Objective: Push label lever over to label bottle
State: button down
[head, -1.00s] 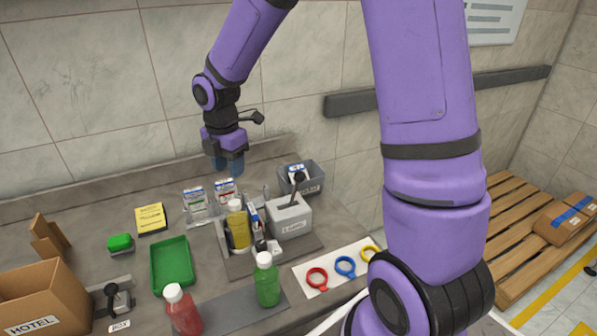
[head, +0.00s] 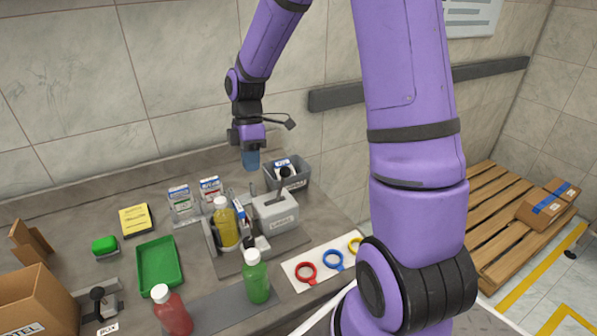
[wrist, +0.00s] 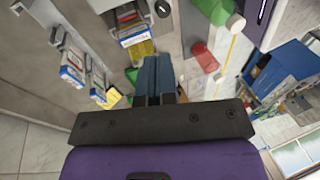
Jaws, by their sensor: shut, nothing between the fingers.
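The label lever (head: 283,177) is a dark stick with a round black knob, rising from the grey block marked as the label station (head: 277,213). The bottle with yellow contents (head: 226,226) stands upright in the holder just left of that block. My gripper (head: 251,161) hangs pointing down, above and behind the station, left of the lever knob and apart from it in the head view. Its blue fingers are together and empty; they also show in the wrist view (wrist: 158,78). Whether the lever shows in the wrist view I cannot tell for sure.
A grey bin (head: 299,181) stands behind the station. Two upright packs (head: 181,202) stand to the left. A green bottle (head: 256,277) and a red bottle (head: 171,310) stand in front. A green tray (head: 160,266) lies at left; colored rings (head: 306,273) lie at right.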

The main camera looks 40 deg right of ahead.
jog(key=s+d+f+m+t+y, duration=0.2)
jog(key=d+m+y, duration=0.3)
jog(key=d, duration=0.3)
jog(key=s+d+f+m+t+y, duration=0.3)
jog(key=d+f+m+t+y, duration=0.2)
jog(key=d+m, duration=0.3)
jog(key=s+d+f+m+t+y, duration=0.2)
jog(key=d+m+y, duration=0.4)
jog(key=d, duration=0.4)
jog(key=shift+s+f+m+t+y, duration=0.15)
jog(key=shift+f+m+t+y, duration=0.15)
jog(key=shift+f+m+t, duration=0.5)
jog(key=shift+d+f, duration=0.1)
jog(key=x, duration=1.4)
